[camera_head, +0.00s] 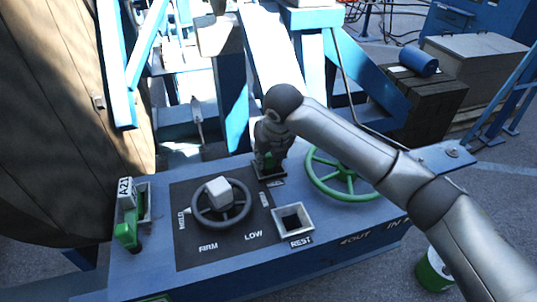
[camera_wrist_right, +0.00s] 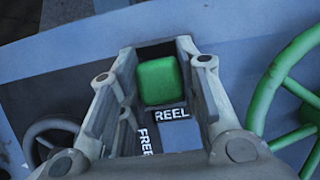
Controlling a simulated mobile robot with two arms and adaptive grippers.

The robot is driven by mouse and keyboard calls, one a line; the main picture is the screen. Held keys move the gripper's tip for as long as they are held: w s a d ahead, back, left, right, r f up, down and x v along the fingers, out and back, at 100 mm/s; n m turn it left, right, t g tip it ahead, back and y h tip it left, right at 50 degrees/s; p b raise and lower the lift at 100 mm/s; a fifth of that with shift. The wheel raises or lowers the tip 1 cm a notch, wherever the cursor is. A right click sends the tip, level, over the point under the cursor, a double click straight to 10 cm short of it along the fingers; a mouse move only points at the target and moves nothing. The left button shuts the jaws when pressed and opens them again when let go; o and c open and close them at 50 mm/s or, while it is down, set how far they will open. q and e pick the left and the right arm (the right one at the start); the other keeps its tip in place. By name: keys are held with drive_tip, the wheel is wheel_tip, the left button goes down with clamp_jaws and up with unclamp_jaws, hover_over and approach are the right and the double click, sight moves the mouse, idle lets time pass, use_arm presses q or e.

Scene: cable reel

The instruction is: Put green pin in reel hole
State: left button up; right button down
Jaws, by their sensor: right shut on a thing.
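The green pin (camera_wrist_right: 158,82) is between the fingers of my right gripper (camera_wrist_right: 160,95) in the right wrist view, and the fingers are shut on it. A dark square opening (camera_wrist_right: 156,50) shows just behind the pin, beside the REEL label (camera_wrist_right: 172,114). In the head view my right gripper (camera_head: 270,155) points down over this spot on the blue console (camera_head: 340,218); only a bit of green (camera_head: 268,161) shows between its fingers. I cannot tell how deep the pin is in the hole. My left gripper is not in view.
The square REST socket (camera_head: 293,220) is empty. A dark handwheel (camera_head: 222,214) stands left of the gripper and a green handwheel (camera_head: 340,178) close to its right.

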drive_tip(key=shift+r+b, duration=0.15)
drive_tip(key=shift+b, duration=0.25)
idle(0.4)
drive_tip(key=c, duration=1)
unclamp_jaws()
drive_tip(key=shift+s, duration=0.1)
drive_tip(key=shift+o, duration=0.2)
drive_tip(key=v, duration=1.2)
